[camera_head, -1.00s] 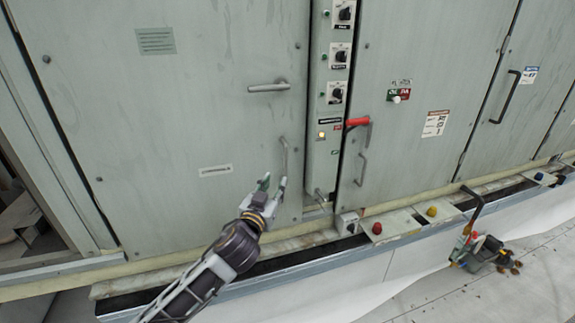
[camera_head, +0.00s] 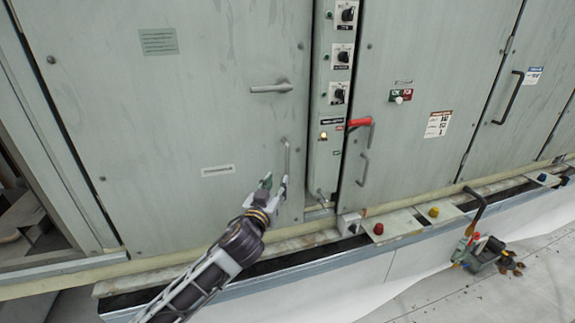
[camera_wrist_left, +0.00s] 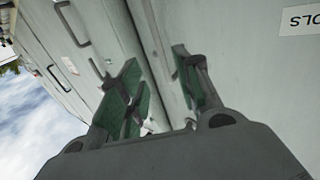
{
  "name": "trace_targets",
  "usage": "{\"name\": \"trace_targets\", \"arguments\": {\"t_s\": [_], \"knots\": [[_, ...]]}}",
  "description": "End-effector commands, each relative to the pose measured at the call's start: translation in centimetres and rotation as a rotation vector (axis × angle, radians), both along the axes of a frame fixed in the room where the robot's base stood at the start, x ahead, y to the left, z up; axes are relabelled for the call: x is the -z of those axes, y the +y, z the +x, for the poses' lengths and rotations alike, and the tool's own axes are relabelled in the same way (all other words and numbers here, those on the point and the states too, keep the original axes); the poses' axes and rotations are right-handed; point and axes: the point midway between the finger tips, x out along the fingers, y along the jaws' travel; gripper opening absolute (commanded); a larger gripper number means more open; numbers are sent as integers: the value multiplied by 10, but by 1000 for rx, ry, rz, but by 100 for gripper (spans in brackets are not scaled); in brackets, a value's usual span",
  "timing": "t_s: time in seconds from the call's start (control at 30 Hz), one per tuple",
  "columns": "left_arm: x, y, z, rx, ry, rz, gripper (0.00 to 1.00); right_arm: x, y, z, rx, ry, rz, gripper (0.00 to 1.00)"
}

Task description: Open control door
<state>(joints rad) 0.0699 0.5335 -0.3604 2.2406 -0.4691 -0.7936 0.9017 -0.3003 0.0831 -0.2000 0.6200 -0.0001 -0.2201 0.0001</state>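The large grey-green door (camera_head: 190,110) on the left is closed in its frame. A small label plate (camera_head: 218,170) is on it, and the wrist view shows a label (camera_wrist_left: 300,18) ending in "OLS", upside down. The door has a horizontal lever handle (camera_head: 272,88) and, lower, a slim vertical pull handle (camera_head: 287,153) near its right edge. My left gripper (camera_head: 275,184) is at the lower end of the pull handle, fingers apart. Its green-padded fingers (camera_wrist_left: 160,88) show spread and empty in the wrist view. Whether they touch the handle cannot be told. My right gripper is out of view.
A narrow panel with several knobs (camera_head: 340,95) stands right of the door. The neighbouring door (camera_head: 420,60) has a red-gripped lever (camera_head: 360,122) and a pull handle (camera_head: 362,170). A ledge with coloured buttons (camera_head: 378,228) runs below. A tool (camera_head: 485,252) lies on the floor at right.

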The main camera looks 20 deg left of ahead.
Motion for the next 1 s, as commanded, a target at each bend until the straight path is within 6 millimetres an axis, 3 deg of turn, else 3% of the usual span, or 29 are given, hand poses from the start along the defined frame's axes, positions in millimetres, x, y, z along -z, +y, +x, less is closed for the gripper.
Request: {"name": "trace_targets", "arguments": {"t_s": [1.0], "knots": [[-2, 1, 88, 0, -1, 0, 34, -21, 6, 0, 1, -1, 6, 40]]}}
